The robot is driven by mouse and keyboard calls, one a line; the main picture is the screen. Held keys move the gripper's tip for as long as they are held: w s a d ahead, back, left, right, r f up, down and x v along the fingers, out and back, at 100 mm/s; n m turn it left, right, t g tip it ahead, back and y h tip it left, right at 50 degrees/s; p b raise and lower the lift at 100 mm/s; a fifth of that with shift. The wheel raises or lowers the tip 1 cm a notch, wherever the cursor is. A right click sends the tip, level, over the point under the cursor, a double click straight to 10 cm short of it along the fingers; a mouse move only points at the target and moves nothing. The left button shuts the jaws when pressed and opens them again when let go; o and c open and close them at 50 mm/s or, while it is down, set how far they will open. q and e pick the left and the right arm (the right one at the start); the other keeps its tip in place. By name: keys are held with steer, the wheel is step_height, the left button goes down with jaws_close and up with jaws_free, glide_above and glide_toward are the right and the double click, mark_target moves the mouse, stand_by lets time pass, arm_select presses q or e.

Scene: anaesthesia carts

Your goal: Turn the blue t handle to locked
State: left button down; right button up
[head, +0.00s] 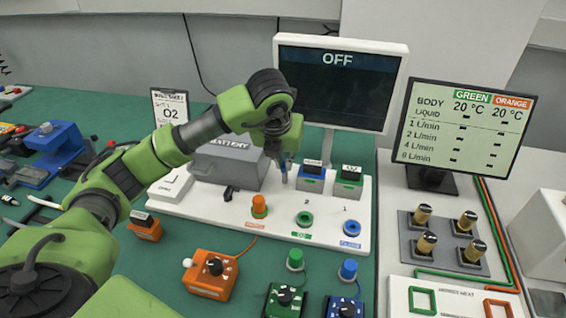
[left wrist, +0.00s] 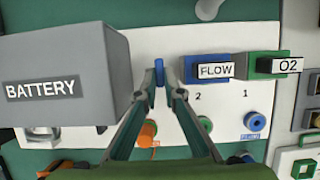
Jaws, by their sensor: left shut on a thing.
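The blue t handle (left wrist: 159,73) shows as a small upright blue bar on the white panel, between the battery box and the blue FLOW block. My left gripper (left wrist: 167,78) is shut on it, with one finger on each side. In the head view my left gripper (head: 284,173) reaches down from above to the same spot, and its fingers hide most of the handle. I cannot read any locked mark, and the handle's base is hidden. My right gripper is in neither view.
The grey battery box (head: 228,160) stands close on the left. The FLOW block (head: 312,177) and green O2 block (head: 349,182) stand close on the right. Orange, green and blue ports line the panel's front. A monitor reading OFF (head: 338,85) stands behind.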

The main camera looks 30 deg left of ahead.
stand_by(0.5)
arm_select(q)
steer(key=c, duration=2.2)
jaws_free()
steer(key=shift+o, duration=0.2)
steer(key=shift+r, duration=0.3)
steer(key=v, duration=1.1)
steer(key=shift+r, duration=0.25)
steer(key=shift+s, duration=0.15)
